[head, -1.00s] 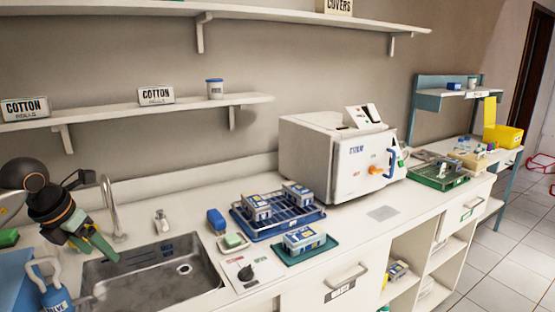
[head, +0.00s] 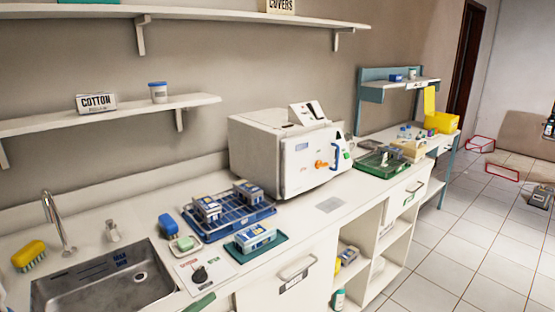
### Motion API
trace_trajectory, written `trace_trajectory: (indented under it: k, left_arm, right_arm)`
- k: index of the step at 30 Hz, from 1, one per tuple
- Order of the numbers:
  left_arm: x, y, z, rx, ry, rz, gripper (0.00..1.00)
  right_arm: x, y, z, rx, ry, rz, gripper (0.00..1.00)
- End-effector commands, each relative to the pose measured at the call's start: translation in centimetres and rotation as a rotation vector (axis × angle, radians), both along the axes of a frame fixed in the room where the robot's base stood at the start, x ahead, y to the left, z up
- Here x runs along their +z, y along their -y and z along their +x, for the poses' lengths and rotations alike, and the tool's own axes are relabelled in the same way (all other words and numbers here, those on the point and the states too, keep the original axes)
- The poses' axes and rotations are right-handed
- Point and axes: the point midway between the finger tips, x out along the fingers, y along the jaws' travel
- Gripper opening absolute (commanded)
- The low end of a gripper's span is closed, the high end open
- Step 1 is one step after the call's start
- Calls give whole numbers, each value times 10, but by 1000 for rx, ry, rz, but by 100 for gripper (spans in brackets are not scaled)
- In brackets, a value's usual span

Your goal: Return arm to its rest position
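A green tip at the bottom edge of the head view, in front of the cupboard, looks like part of my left gripper (head: 200,303). The rest of that gripper and its arm are below the picture, so I cannot tell whether it is open or shut, or whether it holds anything. My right gripper is not in view.
The counter holds a sink (head: 105,285) with a tap (head: 57,222), a yellow brush (head: 29,255), a blue rack (head: 228,224) with packs, a green tray (head: 270,248) and a white sterilizer (head: 265,155). Shelves run above. Floor (head: 470,250) at right is mostly clear.

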Motion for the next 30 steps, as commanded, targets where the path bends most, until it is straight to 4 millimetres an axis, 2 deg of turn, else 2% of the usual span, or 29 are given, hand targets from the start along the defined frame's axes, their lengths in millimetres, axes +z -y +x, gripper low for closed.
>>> trace_trajectory:
  k: [1,5,9,13,15,17,30]
  left_arm:
    - [-17,-5,-7,94,-124,-113,79]
    - [-77,-28,-31,344,-460,-353,79]
    - [-153,-43,-90,589,-844,-548,79]
    - [-199,-43,-145,733,-1105,-649,79]
    - [-213,-41,-167,780,-1197,-683,79]
    - [-220,-39,-178,802,-1244,-699,79]
    - [-220,-39,-178,802,-1244,-699,79]
  right_arm:
    - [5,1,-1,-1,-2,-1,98]
    - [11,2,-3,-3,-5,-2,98]
    - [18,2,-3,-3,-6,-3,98]
    - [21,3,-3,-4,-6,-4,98]
    - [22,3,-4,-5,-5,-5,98]
    - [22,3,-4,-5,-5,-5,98]
    - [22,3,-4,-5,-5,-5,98]
